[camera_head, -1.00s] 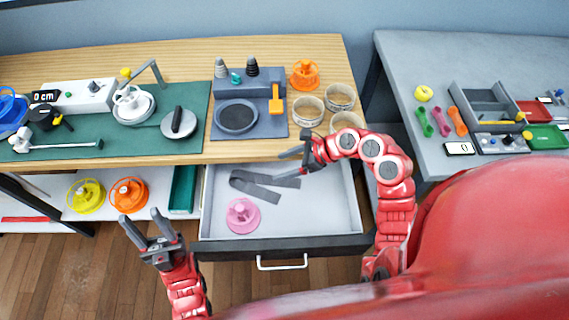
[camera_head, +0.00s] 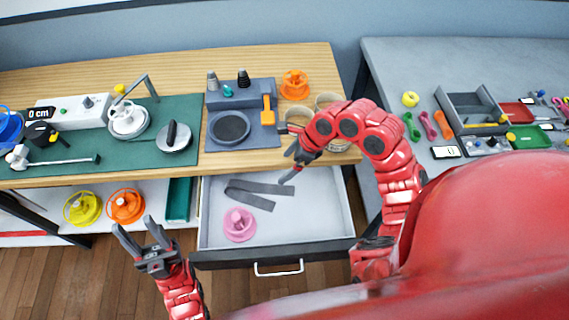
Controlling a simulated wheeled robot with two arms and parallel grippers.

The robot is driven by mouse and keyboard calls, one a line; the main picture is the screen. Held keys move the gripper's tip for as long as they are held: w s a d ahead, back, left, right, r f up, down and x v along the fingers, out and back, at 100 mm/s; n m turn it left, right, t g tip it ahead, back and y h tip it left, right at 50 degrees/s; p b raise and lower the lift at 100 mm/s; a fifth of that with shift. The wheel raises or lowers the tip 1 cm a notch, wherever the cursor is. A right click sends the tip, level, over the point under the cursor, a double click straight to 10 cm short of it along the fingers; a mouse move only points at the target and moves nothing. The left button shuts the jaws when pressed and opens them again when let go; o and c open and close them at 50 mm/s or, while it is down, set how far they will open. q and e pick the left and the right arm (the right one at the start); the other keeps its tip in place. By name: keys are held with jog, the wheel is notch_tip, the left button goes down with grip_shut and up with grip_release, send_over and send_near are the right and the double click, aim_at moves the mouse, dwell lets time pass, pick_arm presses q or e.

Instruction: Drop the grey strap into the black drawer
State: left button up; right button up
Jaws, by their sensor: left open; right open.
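The black drawer (camera_head: 270,256) is pulled out under the wooden table, with a black front, a white handle and a pale inside. The grey strap (camera_head: 262,186) lies folded on the drawer floor near the back. My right gripper (camera_head: 292,166) is open above the back right of the drawer, close to the strap's right end and apart from it. The arm hides part of the drawer's back right edge. My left gripper (camera_head: 136,234) is open and empty, left of the drawer and over the floor.
A pink spool (camera_head: 239,224) sits in the drawer in front of the strap. Yellow (camera_head: 83,207) and orange (camera_head: 126,206) spools stand on the shelf at left. The wooden table (camera_head: 180,58) holds tools and rolls. A grey table (camera_head: 420,55) stands at right.

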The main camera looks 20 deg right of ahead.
jog(key=v, duration=1.7)
jog(key=shift+d, duration=0.2)
jog(key=shift+r, duration=0.1)
jog(key=shift+s, duration=0.15)
